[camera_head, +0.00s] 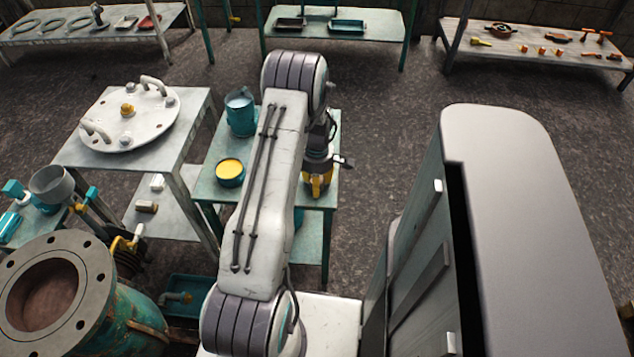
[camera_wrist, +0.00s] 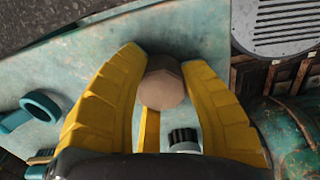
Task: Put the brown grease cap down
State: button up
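The brown grease cap (camera_wrist: 163,88), a faceted brown piece, sits between the tips of my gripper's yellow fingers in the wrist view. Both fingers appear to touch its sides, so my gripper (camera_wrist: 165,72) looks shut on it. In the head view my gripper (camera_head: 318,184) points down over the right part of a small teal table (camera_head: 317,222). I cannot make out the cap there; the gripper and arm hide it. The gap between the cap and any surface below cannot be judged.
A teal jug (camera_head: 241,113) and a tin with yellow contents (camera_head: 230,171) stand on the teal table, left of my arm. A grey table with a round white flanged cover (camera_head: 130,118) stands further left. A large flanged pipe (camera_head: 60,290) is at front left.

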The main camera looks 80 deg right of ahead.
jog(key=o, duration=0.4)
jog(key=shift+r, duration=0.1)
notch_tip(320, 180, up, 12)
jog(key=shift+r+p, duration=0.1)
jog(key=shift+p, duration=0.45)
